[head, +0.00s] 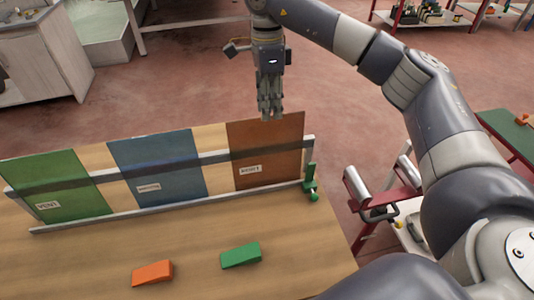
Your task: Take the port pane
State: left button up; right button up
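A brown, see-through pane (275,145) stands upright in a rack at the right end of the row. Its small white label is blurred but looks like PORT. My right gripper (270,115) points down at the middle of this pane's top edge. Its fingertips overlap that edge in the head view. I cannot tell whether they touch the pane, stand behind it or straddle it, or how far apart the fingers are. My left gripper is not in view.
A blue pane (160,160) and a green pane (60,185) share the rack, with its grey rail (215,155) and a green clamp (311,180) at its right end. An orange block (152,273) and a green block (241,255) lie on the wooden table (95,260). A red stand (385,200) is at right.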

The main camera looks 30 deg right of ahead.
aim_at(266, 131)
jog(key=shift+s+f, duration=0.15)
jog(key=shift+f, duration=0.5)
jog(key=shift+a+f+p, duration=0.15)
jog(key=shift+f+p, duration=0.2)
jog(key=shift+p, duration=0.15)
jog(key=f+p, duration=0.1)
jog(key=f, duration=0.2)
jog(key=shift+a+f+p, duration=0.25)
jog(key=shift+a+p, duration=0.15)
jog(key=shift+s+f, duration=0.1)
jog(key=shift+f, duration=0.35)
jog(key=shift+c, duration=0.4)
jog(key=shift+r, duration=0.1)
grip_shut()
